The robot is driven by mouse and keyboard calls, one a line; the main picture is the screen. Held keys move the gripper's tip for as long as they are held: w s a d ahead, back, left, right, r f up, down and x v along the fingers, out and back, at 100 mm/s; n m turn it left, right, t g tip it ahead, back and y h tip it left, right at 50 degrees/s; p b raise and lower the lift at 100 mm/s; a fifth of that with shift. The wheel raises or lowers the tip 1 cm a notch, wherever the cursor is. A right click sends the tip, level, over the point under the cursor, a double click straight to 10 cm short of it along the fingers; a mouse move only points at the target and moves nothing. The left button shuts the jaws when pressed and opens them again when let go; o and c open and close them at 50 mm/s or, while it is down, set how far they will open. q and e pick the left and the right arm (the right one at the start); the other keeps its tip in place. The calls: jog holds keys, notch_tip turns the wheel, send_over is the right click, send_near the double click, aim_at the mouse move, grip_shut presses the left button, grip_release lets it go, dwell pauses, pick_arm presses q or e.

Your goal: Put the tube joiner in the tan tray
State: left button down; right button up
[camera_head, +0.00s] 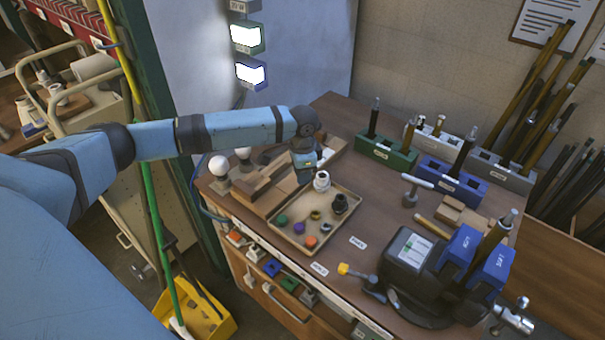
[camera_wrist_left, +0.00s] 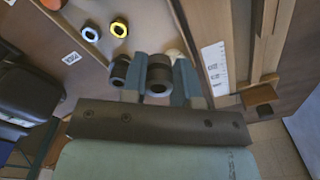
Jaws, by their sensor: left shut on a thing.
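The tan tray (camera_head: 277,238) lies on the bench and holds several small parts: green, purple, orange and dark pieces, and a black cup-like part (camera_head: 340,203). My left gripper (camera_head: 303,178) points down at the tray's far end. In the left wrist view its two blue-grey fingers (camera_wrist_left: 162,82) are shut on a dark grey cylindrical part, apparently the tube joiner (camera_wrist_left: 158,75). In the head view the gripper hides that part. A white fitting (camera_head: 321,181) stands close to the right of the gripper. My right gripper is out of view.
Wooden blocks (camera_head: 255,190) and white knobs (camera_head: 219,166) lie left of the tray. A dark vise-like device (camera_head: 410,255) stands to the right. Green (camera_head: 385,152) and blue (camera_head: 452,183) racks with upright rods stand behind. Bench between tray and racks is mostly clear.

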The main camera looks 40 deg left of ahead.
aim_at(301, 203)
pick_arm(q)
notch_tip(301, 203, down, 4)
jog(key=b, duration=0.3)
jog(key=shift+b, duration=0.4)
jog(key=shift+f, duration=0.15)
notch_tip(301, 203, down, 2)
jog(key=shift+f, duration=1.1)
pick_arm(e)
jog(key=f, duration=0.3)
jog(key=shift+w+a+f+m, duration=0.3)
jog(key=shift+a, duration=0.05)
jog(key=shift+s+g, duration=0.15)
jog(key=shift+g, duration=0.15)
pick_arm(q)
jog(key=shift+s+p, duration=0.1)
jog(key=shift+p, duration=0.6)
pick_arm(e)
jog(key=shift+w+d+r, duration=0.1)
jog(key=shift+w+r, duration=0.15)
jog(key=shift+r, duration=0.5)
pick_arm(q)
jog(key=shift+f, duration=0.1)
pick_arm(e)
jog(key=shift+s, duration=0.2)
